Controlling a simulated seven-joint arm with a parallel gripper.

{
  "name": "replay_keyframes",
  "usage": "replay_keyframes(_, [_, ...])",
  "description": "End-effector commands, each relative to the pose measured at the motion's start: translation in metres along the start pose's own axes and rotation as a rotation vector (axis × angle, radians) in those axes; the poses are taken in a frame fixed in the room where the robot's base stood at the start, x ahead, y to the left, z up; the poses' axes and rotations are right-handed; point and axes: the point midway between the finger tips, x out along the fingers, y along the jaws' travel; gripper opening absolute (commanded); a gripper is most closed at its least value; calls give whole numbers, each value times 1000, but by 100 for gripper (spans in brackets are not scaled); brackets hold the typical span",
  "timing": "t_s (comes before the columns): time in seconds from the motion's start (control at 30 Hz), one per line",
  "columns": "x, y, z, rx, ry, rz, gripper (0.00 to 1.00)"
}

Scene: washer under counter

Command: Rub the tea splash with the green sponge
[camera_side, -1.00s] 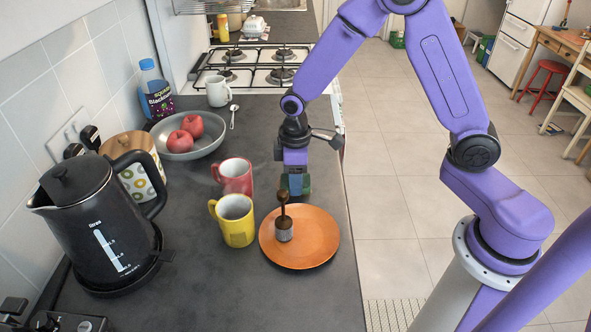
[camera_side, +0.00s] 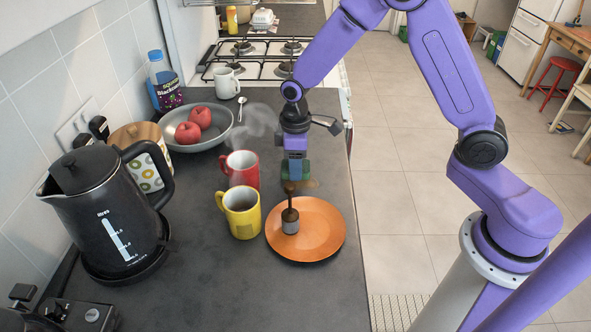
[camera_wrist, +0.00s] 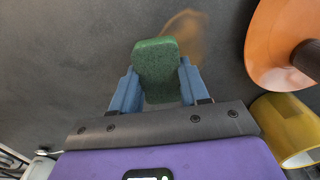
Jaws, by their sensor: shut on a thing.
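My gripper (camera_wrist: 156,88) is shut on the green sponge (camera_wrist: 157,62), which sticks out past the blue fingers. In the side view the sponge (camera_side: 295,171) is low over the counter, behind the orange plate; I cannot tell whether it touches the surface. The tea splash (camera_side: 311,184) is a faint brown patch on the counter, just right of the sponge and behind the plate. In the wrist view the splash (camera_wrist: 186,32) shows beyond the sponge's tip and to its right, partly covered by it.
The orange plate (camera_side: 324,243) holds a brown-handled tool (camera_side: 290,212). A yellow mug (camera_side: 243,221) and a steaming red mug (camera_side: 241,167) stand left of the gripper. A bowl of red fruit (camera_side: 182,137) and a black kettle (camera_side: 101,205) are farther left.

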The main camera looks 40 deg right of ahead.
Motion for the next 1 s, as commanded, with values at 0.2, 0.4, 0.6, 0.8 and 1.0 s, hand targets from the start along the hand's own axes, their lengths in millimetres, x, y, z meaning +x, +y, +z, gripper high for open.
replay_keyframes(0.2, [1, 21, 0, 2, 0, 1, 21])
replay_keyframes(0.4, [-17, 29, -1, -1, 7, 4, 21])
replay_keyframes(0.6, [-35, 28, 0, 0, 3, 2, 21])
replay_keyframes(0.8, [-54, 28, 0, 0, 4, 2, 21])
replay_keyframes(1.0, [-70, 28, 0, 0, 2, 1, 21])
